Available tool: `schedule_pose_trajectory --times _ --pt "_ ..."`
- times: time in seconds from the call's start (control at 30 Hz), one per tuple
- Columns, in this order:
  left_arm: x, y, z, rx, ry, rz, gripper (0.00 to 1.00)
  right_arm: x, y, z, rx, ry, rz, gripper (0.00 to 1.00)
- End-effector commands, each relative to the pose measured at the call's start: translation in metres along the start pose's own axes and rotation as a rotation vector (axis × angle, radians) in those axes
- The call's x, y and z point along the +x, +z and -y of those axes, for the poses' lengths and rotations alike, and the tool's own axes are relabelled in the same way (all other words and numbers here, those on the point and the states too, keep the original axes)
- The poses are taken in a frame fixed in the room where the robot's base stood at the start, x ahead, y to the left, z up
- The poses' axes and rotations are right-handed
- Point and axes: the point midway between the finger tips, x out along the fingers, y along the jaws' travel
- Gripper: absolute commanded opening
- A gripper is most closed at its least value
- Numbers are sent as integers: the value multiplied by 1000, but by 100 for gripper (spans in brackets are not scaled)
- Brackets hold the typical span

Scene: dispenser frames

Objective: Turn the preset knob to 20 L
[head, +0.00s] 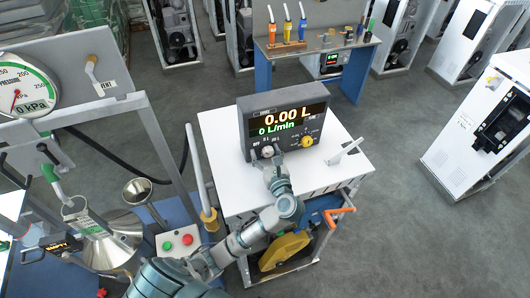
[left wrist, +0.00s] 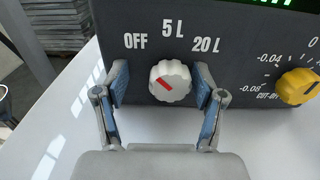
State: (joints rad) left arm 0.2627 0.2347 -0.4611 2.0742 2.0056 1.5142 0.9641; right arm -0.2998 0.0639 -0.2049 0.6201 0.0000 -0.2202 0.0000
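The dark display box (head: 244,130) stands on a white-topped cabinet and reads 0.00 L and 0 L/min. Its white preset knob (left wrist: 170,82) sits below the labels OFF, 5 L and 20 L (left wrist: 206,45). The red mark on the knob lies on a slant, its upper end toward OFF. My left gripper (left wrist: 162,88) is open, with one finger on each side of the knob and gaps showing between. In the head view, the left gripper (head: 266,158) is at the box's lower left front and partly covers the knob. My right gripper is not in view.
A yellow cut-off knob (left wrist: 298,86) is right of the preset knob; it also shows in the head view (head: 307,141). The white cabinet top (head: 225,190) is mostly bare. A pressure gauge (head: 22,92) and metal frame stand at left. An orange handle (head: 338,213) is at lower right.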

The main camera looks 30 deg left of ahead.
Motion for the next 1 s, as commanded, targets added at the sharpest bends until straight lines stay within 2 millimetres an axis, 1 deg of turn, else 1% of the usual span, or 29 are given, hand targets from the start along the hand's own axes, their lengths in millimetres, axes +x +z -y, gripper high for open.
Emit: schedule_pose_trajectory --times 0.03,0.07,0.1,0.17,0.2,0.23,0.4,0.47,0.57,0.8,1.0 --pt "0 0 0 2 4 -1 52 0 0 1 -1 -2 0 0" --pt "-1 0 1 2 4 0 44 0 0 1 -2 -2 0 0" --pt "-2 0 2 3 4 1 34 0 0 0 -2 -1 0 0" --pt "-3 1 2 3 5 2 19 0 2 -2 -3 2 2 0" --pt "-3 1 2 3 5 2 9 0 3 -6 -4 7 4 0" --pt "-3 1 2 3 4 3 5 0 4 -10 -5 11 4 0" --pt "-3 1 1 0 -3 1 5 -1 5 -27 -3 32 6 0" --pt "-2 1 1 -1 -4 1 5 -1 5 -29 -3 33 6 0" --pt "-2 1 1 1 -2 2 5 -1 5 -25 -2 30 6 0" --pt "-2 1 1 49 0 2 5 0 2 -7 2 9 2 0" --pt "-2 0 1 166 1 0 5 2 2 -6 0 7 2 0"
